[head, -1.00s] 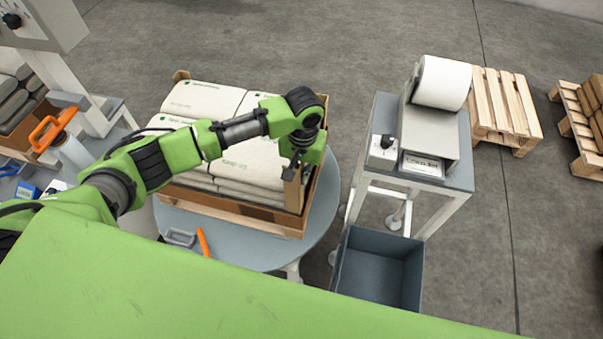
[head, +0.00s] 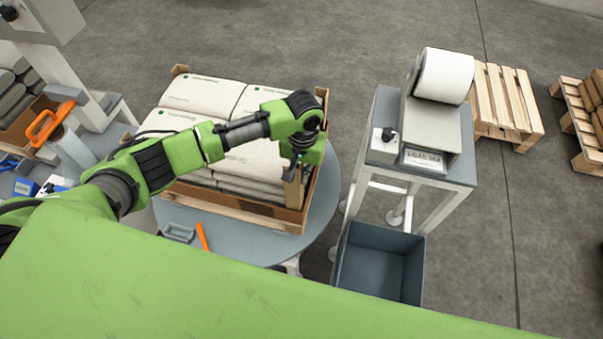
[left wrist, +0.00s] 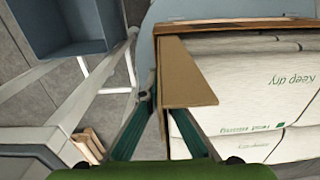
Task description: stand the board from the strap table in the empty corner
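The brown angle board (head: 293,190) stands about upright at the near right corner of the sack load (head: 188,97). In the left wrist view the L-shaped board (left wrist: 188,78) shows from above, beside the white sacks (left wrist: 247,85). My left gripper (head: 296,165) is at the board's upper part. In the left wrist view its teal fingertips (left wrist: 162,108) close in on both sides of one board flange and look shut on it. Brown boards also stand at the far left corner (head: 180,71) and far right corner (head: 322,94). My arm hides the load's left side. My right gripper is out of view.
The load rests in a tray on a wooden pallet on a round grey table (head: 262,252). An orange tool (head: 202,237) lies at its near edge. A label machine stand (head: 387,105) and a blue-grey bin (head: 345,262) stand right of it. A strapping tool (head: 45,128) is at left.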

